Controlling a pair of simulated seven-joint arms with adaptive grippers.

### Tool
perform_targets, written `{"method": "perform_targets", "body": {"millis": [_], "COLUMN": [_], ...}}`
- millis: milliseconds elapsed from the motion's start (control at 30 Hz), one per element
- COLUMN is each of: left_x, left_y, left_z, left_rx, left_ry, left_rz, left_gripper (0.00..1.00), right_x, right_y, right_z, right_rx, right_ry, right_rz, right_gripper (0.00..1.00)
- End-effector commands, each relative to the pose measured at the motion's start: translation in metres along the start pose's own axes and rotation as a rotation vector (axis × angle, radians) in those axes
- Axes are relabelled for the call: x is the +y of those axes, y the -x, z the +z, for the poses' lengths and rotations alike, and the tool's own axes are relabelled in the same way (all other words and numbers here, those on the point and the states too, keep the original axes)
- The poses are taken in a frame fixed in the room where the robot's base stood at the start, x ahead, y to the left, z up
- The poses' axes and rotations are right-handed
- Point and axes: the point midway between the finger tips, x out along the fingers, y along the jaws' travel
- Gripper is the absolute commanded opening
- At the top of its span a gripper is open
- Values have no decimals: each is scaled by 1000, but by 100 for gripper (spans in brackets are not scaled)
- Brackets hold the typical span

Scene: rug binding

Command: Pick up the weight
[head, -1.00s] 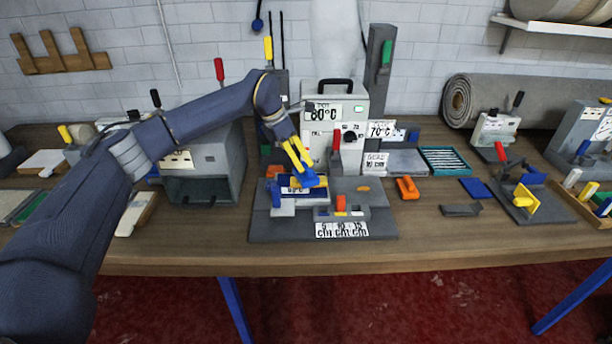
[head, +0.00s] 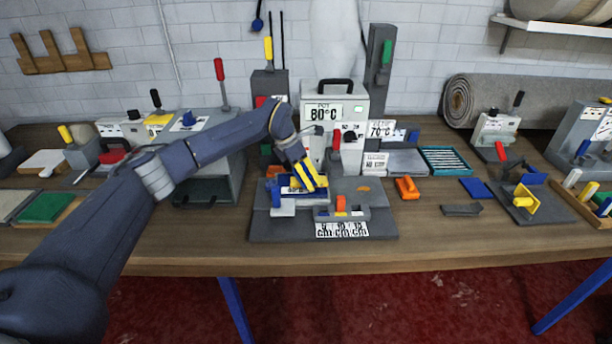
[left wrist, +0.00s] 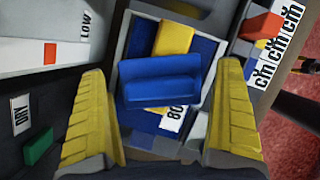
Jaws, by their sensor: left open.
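A blue block with a raised grip (left wrist: 160,82), which I take for the weight, shows in the left wrist view. It lies across a yellow strip (left wrist: 174,38) in a grey-walled fixture with a blue bed. My left gripper (head: 312,180) is open above the fixture on the dark base plate (head: 272,231). In the left wrist view its yellow fingers (left wrist: 163,72) stand on either side of the block, with a gap at each side. In the head view the fingers hide most of the block. My right gripper is not in view.
The grey press labelled 80°C (head: 345,90) stands behind the fixture. An orange clamp (head: 407,188) and a blue pad (head: 475,188) lie to the right. A grey box (head: 222,178) stands to the left. The table's front edge is clear.

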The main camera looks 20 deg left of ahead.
Motion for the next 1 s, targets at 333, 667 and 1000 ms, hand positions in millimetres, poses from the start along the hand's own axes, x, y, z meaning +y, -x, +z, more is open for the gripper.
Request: {"method": "perform_targets", "body": {"millis": [333, 667, 1000], "left_x": [0, 0, 0], "left_y": [-2, -1, 1], "left_z": [0, 0, 2], "left_rx": [0, 0, -5], "left_ry": [0, 0, -1], "left_rz": [0, 0, 2], "left_gripper": [86, 48, 30], "right_x": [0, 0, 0], "right_y": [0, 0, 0], "right_z": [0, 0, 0], "right_rx": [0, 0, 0], "right_ry": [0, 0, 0], "right_rz": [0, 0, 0], "right_gripper": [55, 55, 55]}}
